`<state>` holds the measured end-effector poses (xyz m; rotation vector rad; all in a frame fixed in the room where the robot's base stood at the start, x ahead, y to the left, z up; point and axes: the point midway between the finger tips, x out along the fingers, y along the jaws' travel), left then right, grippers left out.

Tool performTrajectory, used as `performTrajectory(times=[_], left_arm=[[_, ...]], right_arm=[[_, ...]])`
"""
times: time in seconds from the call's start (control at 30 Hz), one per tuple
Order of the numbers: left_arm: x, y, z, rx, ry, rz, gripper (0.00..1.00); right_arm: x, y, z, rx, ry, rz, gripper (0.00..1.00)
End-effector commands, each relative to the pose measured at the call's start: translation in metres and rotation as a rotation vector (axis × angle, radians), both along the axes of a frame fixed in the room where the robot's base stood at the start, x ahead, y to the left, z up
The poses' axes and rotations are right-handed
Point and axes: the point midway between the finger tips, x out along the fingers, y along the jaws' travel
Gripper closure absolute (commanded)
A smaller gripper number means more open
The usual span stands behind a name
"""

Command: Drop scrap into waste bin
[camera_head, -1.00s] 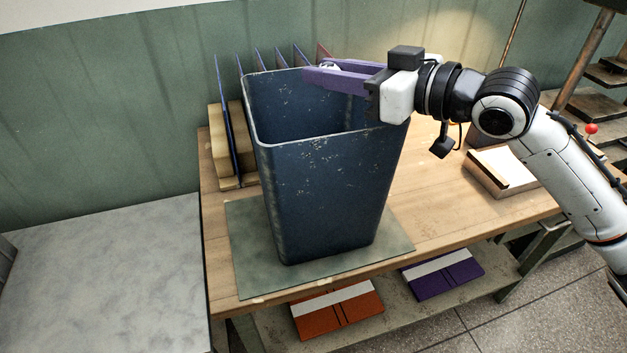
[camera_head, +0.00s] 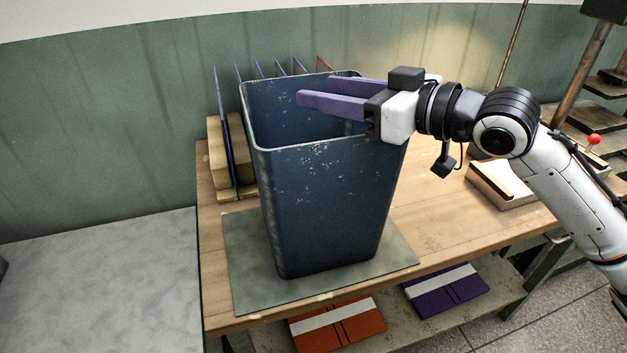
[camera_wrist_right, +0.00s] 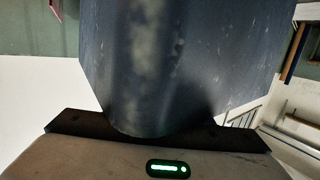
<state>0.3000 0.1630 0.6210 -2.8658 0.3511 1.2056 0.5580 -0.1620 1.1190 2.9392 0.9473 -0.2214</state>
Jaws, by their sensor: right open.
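The waste bin (camera_head: 325,205) is a tall, dark blue, scuffed open-topped container, standing upright on a grey-green mat on the wooden bench. My right gripper (camera_head: 315,90) reaches in from the right, with its purple fingers over the bin's mouth. The fingers are spread apart, and I see nothing between them. No scrap shows; the lower inside of the bin is hidden by its front wall. In the right wrist view, a dark blue scuffed surface, apparently the bin (camera_wrist_right: 190,60), fills the middle; the fingertips do not show there. My left gripper is not in view.
Upright thin boards (camera_head: 228,135) stand in a wooden rack behind the bin. A box-like tray (camera_head: 500,185) lies to the right. Orange (camera_head: 338,325) and purple (camera_head: 445,290) folders lie on the lower shelf. Bare wood lies right of the mat (camera_head: 245,265).

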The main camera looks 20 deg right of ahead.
Motion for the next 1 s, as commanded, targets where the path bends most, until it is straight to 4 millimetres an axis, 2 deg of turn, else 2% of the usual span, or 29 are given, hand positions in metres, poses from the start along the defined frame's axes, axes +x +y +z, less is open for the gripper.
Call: performTrajectory(times=[0.17,0.5,0.7,1.0], left_arm=[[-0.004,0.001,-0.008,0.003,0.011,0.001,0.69],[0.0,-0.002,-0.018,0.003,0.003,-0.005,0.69],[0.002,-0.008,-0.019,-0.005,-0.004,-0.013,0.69],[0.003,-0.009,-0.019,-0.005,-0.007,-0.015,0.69]], right_arm=[[-0.017,-0.013,0.0,-0.006,0.001,-0.002,0.54],[-0.064,-0.047,0.006,-0.005,0.004,-0.003,0.54],[-0.076,-0.056,0.011,-0.001,0.002,-0.003,0.54],[-0.081,-0.058,0.015,-0.001,-0.001,0.001,0.54]])
